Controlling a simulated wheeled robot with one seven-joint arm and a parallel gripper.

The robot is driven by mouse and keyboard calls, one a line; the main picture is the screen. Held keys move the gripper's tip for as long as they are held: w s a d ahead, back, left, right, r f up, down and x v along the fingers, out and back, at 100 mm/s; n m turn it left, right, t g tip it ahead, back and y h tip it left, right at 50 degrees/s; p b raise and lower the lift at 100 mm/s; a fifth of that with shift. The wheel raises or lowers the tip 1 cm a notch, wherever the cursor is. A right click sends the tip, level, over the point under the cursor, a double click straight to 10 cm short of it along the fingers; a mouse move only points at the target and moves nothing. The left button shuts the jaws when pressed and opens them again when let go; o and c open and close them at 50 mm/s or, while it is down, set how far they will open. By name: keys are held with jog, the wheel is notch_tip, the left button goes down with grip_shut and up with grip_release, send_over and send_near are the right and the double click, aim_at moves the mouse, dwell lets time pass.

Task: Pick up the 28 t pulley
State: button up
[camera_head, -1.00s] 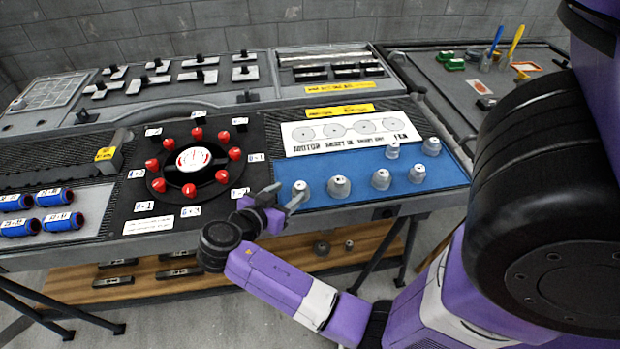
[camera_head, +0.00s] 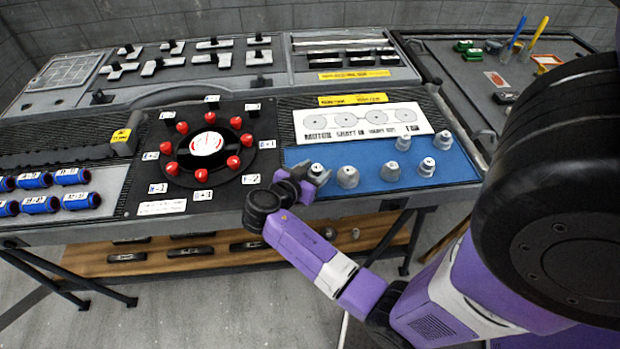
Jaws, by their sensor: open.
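Several grey, cone-like pulleys stand on a blue mat (camera_head: 370,187) at the right of the bench. The leftmost pulley (camera_head: 317,169) is at my gripper; others are a front pulley (camera_head: 348,177), a middle one (camera_head: 390,172), a right one (camera_head: 427,167) and two at the back (camera_head: 403,142) (camera_head: 443,140). Their tooth marks are too small to read, so I cannot tell which is the 28 t pulley. My gripper (camera_head: 311,178) is open at the mat's left end. Its fingers partly hide the leftmost pulley; I cannot tell if they touch it.
A black board with a round dial (camera_head: 206,144) and red knobs lies left of the mat. A white printed card (camera_head: 362,122) lies behind the pulleys. Blue cylinders (camera_head: 40,204) lie at the far left. A lower wooden shelf (camera_head: 220,256) holds dark parts.

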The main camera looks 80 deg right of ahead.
jog(key=shift+c, duration=0.2)
jog(key=c, duration=1.1)
jog(key=shift+r, duration=0.2)
